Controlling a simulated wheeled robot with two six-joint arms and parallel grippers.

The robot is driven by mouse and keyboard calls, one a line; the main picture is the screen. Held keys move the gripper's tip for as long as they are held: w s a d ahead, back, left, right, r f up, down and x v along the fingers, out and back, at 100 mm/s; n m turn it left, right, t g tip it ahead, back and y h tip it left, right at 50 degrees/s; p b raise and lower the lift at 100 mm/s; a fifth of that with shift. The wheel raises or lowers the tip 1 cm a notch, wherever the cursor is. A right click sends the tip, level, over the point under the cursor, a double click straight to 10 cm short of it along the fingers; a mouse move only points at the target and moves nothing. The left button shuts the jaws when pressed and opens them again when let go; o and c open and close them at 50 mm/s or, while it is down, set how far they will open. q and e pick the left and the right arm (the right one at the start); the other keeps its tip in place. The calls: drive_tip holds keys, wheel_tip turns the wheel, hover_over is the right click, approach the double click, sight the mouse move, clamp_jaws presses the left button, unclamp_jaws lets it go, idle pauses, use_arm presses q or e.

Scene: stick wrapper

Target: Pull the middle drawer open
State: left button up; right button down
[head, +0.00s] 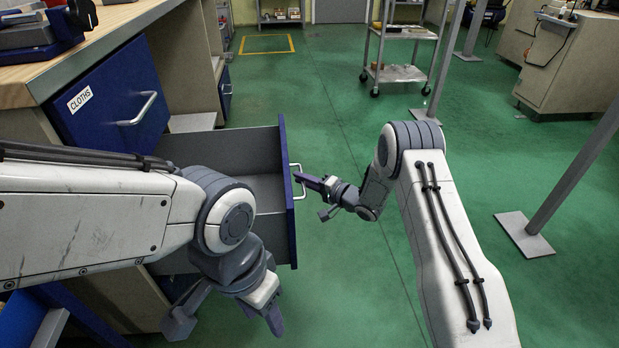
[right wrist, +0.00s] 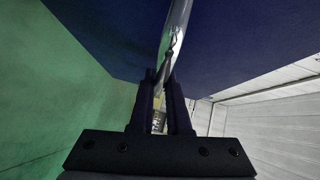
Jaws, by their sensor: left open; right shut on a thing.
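The middle drawer (head: 288,150) is pulled out from the bench cabinet below the CLOTHS drawer. Its grey inside (head: 225,150) shows, and the part I see looks empty. My right gripper (head: 301,178) is at the drawer's front and shut on its metal handle (head: 297,188). In the right wrist view the handle (right wrist: 180,22) runs down between the fingers (right wrist: 163,100), close to the blue front (right wrist: 110,35). My left gripper (head: 226,318) is open and empty, in front of the cabinet at the lower left. My left arm hides part of the drawer.
The blue CLOTHS drawer (head: 112,98) above is closed, with a metal handle (head: 147,108). The wooden bench top (head: 40,78) overhangs it. A grey post on a foot plate (head: 525,234) stands at right. A wheeled cart (head: 398,72) stands farther back. Green floor between is clear.

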drive_tip(key=shift+f, duration=0.1)
drive_tip(key=c, duration=0.9)
unclamp_jaws()
drive_tip(key=shift+d, duration=0.15)
drive_tip(key=shift+p+v, duration=1.95)
drive_tip(key=shift+v, duration=3.3)
